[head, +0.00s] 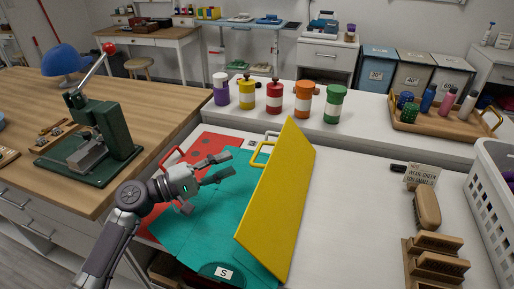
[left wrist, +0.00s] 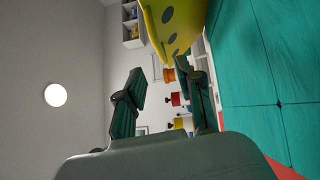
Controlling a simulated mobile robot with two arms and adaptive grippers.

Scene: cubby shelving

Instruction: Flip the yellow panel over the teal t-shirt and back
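The yellow panel (head: 278,195) stands steeply tilted in the head view, its lower edge along the right part of the teal t-shirt (head: 215,220). A yellow handle (head: 262,154) sticks out from its left edge. The t-shirt lies flat, partly over a red panel (head: 205,147) with a red handle. My left gripper (head: 222,170) is open and empty above the t-shirt, left of the yellow panel and apart from it. In the left wrist view the open fingers (left wrist: 160,100) show with the yellow panel (left wrist: 175,22) above and the t-shirt (left wrist: 280,80) at right. My right gripper is not in view.
Several coloured jars (head: 275,97) stand along the back ledge. A green press (head: 95,140) stands on the wooden table at left. Brushes (head: 428,208) and a white basket (head: 490,190) are at right.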

